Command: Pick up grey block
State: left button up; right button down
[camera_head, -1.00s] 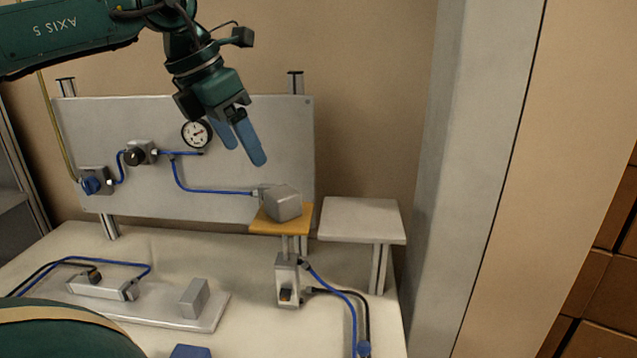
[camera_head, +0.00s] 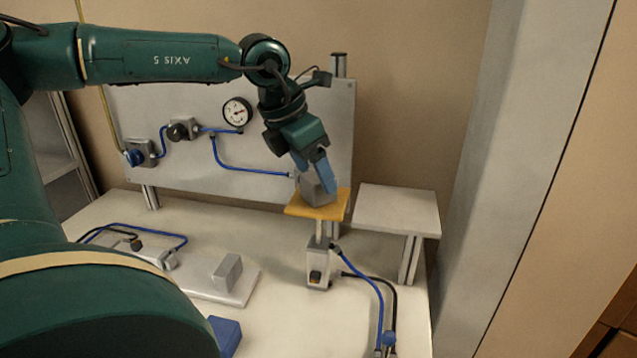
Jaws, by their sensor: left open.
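The grey block (camera_head: 314,194) sits on a small orange platform (camera_head: 318,211) that stands on a post on the table. My left gripper (camera_head: 315,178) reaches down to the block from above, with its blue fingers at the block's sides. The fingers are open and partly cover the block. Whether they touch it cannot be told. My right gripper is not in view.
A raised white shelf (camera_head: 396,209) stands right of the platform. A grey panel (camera_head: 250,155) with a gauge (camera_head: 237,112) and blue tubing rises behind. A grey upright block (camera_head: 227,271) and a blue block (camera_head: 225,335) are at the front left.

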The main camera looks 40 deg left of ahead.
pick_arm(q)
jog(key=shift+x, duration=1.45)
jog(key=shift+w, duration=0.1)
